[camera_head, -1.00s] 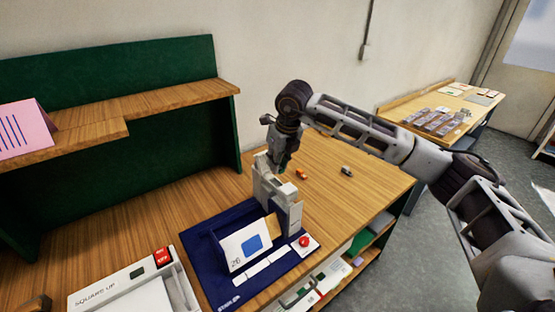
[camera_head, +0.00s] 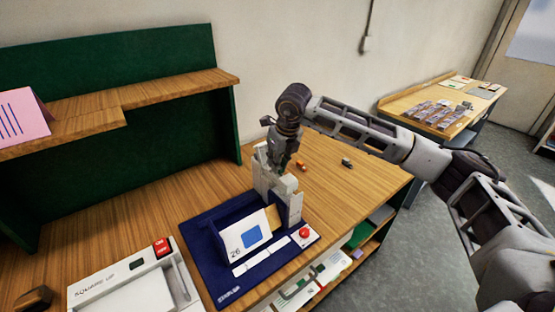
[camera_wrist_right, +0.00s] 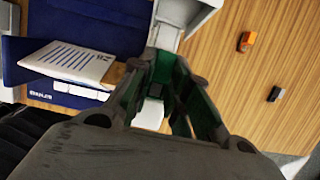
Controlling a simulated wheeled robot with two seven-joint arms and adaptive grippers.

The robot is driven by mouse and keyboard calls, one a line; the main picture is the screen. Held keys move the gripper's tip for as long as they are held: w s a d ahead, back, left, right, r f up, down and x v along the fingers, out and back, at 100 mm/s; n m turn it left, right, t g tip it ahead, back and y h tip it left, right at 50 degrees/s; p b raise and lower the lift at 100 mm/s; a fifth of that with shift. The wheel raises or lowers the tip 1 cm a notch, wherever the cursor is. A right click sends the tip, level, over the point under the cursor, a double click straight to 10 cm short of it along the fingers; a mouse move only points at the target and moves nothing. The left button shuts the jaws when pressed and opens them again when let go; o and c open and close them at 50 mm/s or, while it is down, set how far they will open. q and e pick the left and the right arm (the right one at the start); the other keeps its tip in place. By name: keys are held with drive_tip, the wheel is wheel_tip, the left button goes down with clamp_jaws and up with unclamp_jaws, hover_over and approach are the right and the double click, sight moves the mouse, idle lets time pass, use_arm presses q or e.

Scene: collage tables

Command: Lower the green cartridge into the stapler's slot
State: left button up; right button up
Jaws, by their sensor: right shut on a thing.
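The stapler (camera_head: 294,206) is a pale grey upright body at the back of a dark blue base, with a red button (camera_head: 304,233) in front. My right gripper (camera_head: 277,168) points down at the stapler's top. In the right wrist view, the gripper (camera_wrist_right: 168,85) is shut on the green cartridge (camera_wrist_right: 168,68), which shows between the fingers beside the pale stapler housing (camera_wrist_right: 180,18). The fingers and stapler hide the slot and the cartridge's lower end, so I cannot tell how deep it sits. My left gripper is out of view.
The blue base (camera_head: 206,250) holds a white card packet (camera_head: 248,240). An orange piece (camera_head: 300,165) and a dark grey piece (camera_head: 347,161) lie on the clear wood behind. A white square-up tray (camera_head: 130,285) stands at front left, below a green-backed shelf (camera_head: 180,88).

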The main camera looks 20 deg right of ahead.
drive_tip(key=shift+f, duration=0.35)
drive_tip(key=shift+f+b, duration=0.85)
drive_tip(key=o, duration=0.9)
drive_tip(key=shift+v, duration=5.95)
drive_tip(key=shift+f, duration=0.1)
